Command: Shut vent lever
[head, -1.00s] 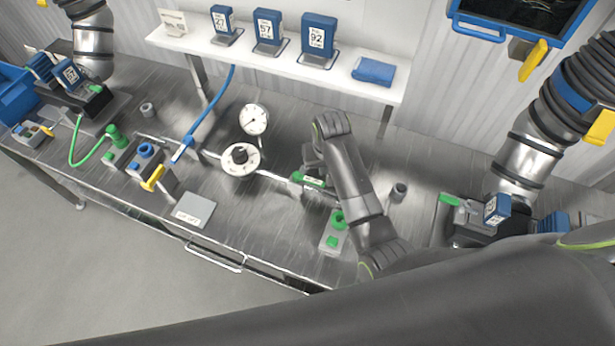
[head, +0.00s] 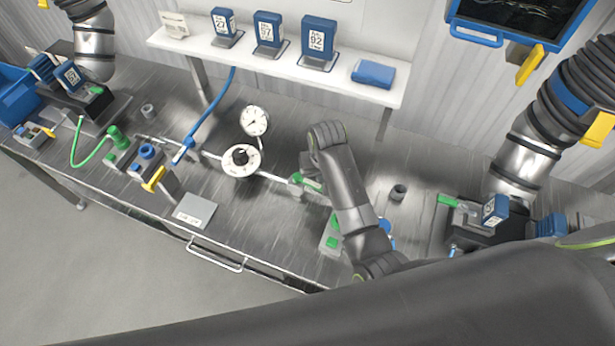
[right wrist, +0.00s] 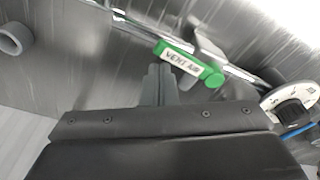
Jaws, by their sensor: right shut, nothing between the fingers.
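The vent lever (head: 311,184) is a green handle on a thin metal pipe over the bench, partly covered by my right arm in the head view. In the right wrist view the lever (right wrist: 190,64) shows a white label reading "VENT AIR" and lies about parallel to the pipe. My right gripper (right wrist: 160,72) is shut and empty, its fingertips close beside the lever's left part. I cannot tell whether they touch it. In the head view my right gripper (head: 306,164) is mostly hidden by its wrist. My left gripper is out of view.
A dial (head: 241,160) and a round gauge (head: 255,121) stand left of the lever. A green-buttoned box (head: 331,241) is partly behind my right arm. A grey cup (head: 398,192) stands to the right. A shelf (head: 270,62) with blue boxes runs behind.

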